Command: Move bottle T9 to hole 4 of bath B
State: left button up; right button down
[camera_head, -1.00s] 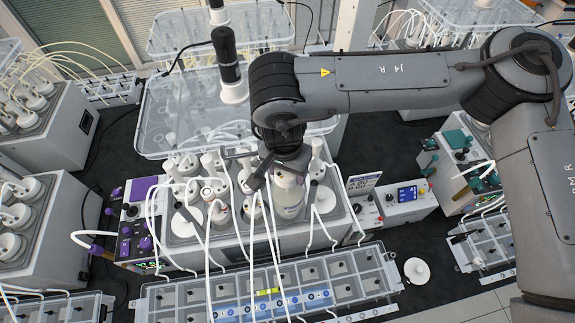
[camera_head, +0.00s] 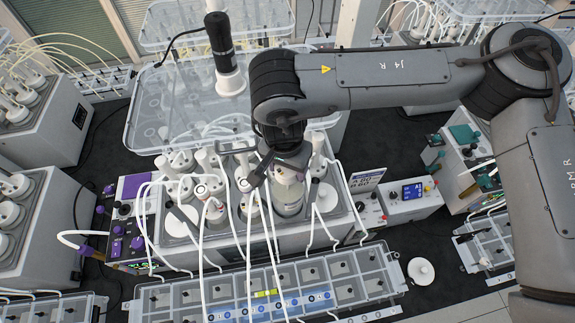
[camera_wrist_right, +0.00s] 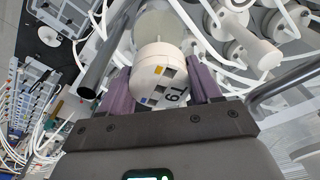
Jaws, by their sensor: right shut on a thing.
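My right gripper (camera_head: 283,165) is shut on a white-capped bottle (camera_head: 288,196) with a clear, pale body. It stands upright at the right part of the middle bath (camera_head: 310,232). I cannot tell whether its base is in a hole. In the right wrist view, the purple fingers of my gripper (camera_wrist_right: 152,88) clasp the bottle's white cap (camera_wrist_right: 160,75). Coloured squares and an upside-down mark that looks like T9 show on the cap. Hole numbers are not readable, and the arm hides part of the bath. My left gripper is out of view.
Several capped bottles with thin tubes crowd the bath left of the held one. White lids (camera_head: 325,197) lie on its top. A clear cover (camera_head: 160,105) is behind, and a loose white disc (camera_head: 421,271) lies at right.

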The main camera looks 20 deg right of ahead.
jog(key=shift+f+b, duration=0.45)
jog(key=shift+f, duration=0.2)
jog(key=shift+f+b, duration=0.65)
jog(key=shift+f, duration=0.6)
jog(key=shift+f+b, duration=2.7)
jog(key=shift+f, duration=1.75)
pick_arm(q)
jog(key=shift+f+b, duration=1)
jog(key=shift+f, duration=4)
pick_arm(e)
jog(key=shift+f, duration=1.65)
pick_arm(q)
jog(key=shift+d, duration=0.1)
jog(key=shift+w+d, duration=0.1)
pick_arm(e)
jog(key=shift+c, duration=0.8)
grip_release()
jog(key=shift+w, duration=0.1)
